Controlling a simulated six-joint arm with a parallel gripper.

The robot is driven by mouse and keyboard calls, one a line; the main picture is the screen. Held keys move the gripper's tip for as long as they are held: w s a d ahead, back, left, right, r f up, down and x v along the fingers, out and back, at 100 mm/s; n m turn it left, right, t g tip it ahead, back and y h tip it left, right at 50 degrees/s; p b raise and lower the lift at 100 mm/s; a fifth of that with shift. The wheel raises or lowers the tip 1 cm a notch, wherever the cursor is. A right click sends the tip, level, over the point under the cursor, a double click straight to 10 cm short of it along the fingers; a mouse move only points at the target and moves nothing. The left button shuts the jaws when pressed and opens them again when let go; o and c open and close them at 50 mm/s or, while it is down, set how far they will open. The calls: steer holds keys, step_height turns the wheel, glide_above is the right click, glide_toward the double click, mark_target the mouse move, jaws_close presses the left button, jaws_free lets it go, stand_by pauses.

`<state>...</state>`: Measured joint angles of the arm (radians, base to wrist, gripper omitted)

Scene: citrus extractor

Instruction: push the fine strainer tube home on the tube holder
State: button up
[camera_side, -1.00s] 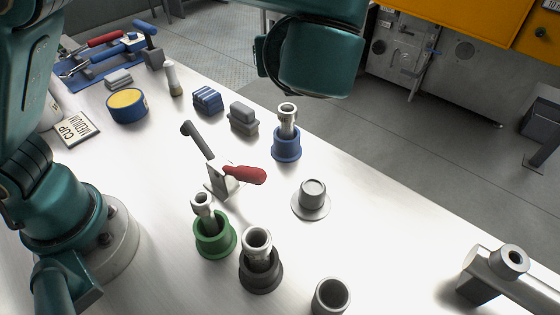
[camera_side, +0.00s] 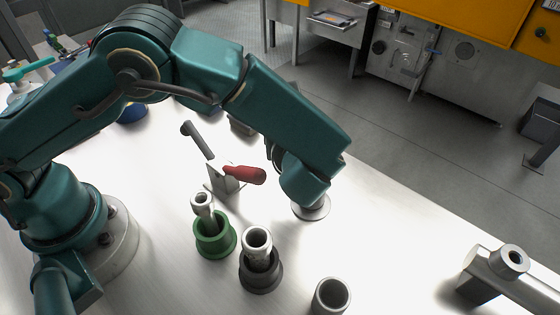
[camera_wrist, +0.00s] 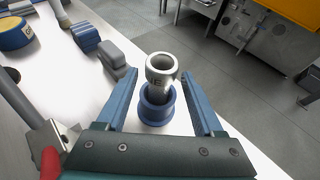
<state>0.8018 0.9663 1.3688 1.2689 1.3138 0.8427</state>
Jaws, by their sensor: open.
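The pale strainer tube (camera_wrist: 160,68), with letters ending in "NE" on its side, stands in a blue cup (camera_wrist: 157,108) in the wrist view. My gripper (camera_wrist: 163,76) is open, with one blue finger on each side of the tube and cup. Contact with the tube cannot be told. In the side view my arm hides this tube, its blue cup and my fingers. A round grey flanged piece (camera_side: 312,213) is mostly hidden under my wrist there. I cannot tell which part is the tube holder.
A red-handled clamp (camera_side: 243,175) stands left of my wrist. Tubes stand in a green cup (camera_side: 215,243) and a dark cup (camera_side: 262,278). An open grey cup (camera_side: 331,297) is in front, and a grey pipe fitting (camera_side: 508,275) at right. Grey blocks (camera_wrist: 112,57) lie left of the tube.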

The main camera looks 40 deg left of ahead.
steer(key=shift+x, duration=0.75)
jaws_close()
steer(key=shift+r, duration=0.1)
